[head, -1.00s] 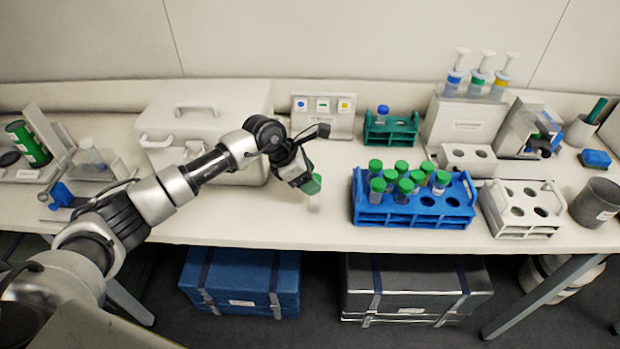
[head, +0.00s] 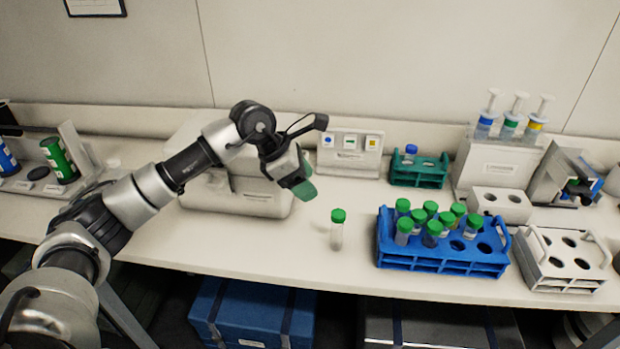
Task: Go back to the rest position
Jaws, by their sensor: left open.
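My left gripper (head: 304,189) is open and empty, in the air above the bench and up and left of a lone tube. That tube (head: 337,232) is clear with a green cap and stands upright by itself on the bench, apart from the gripper. My left arm reaches in from the left edge across the bench. My right gripper does not show.
A blue rack (head: 440,262) with several green-capped tubes stands right of the lone tube. A white rack (head: 565,262) is at the far right, a green rack (head: 418,180) behind. A white box (head: 258,200) sits behind my arm. The front bench around the lone tube is clear.

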